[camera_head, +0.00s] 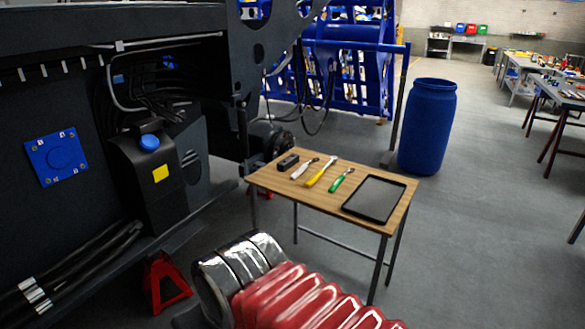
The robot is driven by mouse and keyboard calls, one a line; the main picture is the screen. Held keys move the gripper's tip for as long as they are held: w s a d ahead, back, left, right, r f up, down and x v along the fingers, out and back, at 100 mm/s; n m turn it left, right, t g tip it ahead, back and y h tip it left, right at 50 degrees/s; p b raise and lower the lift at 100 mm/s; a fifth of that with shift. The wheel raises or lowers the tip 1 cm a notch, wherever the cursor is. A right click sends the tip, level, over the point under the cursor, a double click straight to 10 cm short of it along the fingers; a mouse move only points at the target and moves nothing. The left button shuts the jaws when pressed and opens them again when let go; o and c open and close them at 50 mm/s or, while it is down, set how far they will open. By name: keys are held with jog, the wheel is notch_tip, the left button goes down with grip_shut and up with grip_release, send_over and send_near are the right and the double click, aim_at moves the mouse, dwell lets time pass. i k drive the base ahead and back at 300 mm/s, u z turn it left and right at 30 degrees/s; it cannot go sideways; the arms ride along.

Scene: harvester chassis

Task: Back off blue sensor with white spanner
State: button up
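The white spanner (304,168) lies on the wooden table (270,180), left of a yellow tool (320,172) and a green tool (341,180). Several blue parts show on the dark chassis at left, and I cannot tell for sure which is the blue sensor. One is a small blue part (168,62) among the cables. Another is a small blue piece (118,78) to its left. A round blue cap (150,142) tops a black box with a yellow label. My gripper is not in view; only my red, ribbed arm cover shows at bottom centre.
The table also bears a small black block (288,162) and a dark flat tray (374,198). A blue square plate (57,157) is on the chassis. A red stand (166,282) is below it. A blue barrel (428,126) stands behind the table.

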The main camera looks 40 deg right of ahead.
aim_at(301, 169)
jog(key=z, duration=0.05)
jog(key=i, duration=1.35)
jog(key=z, duration=1.4)
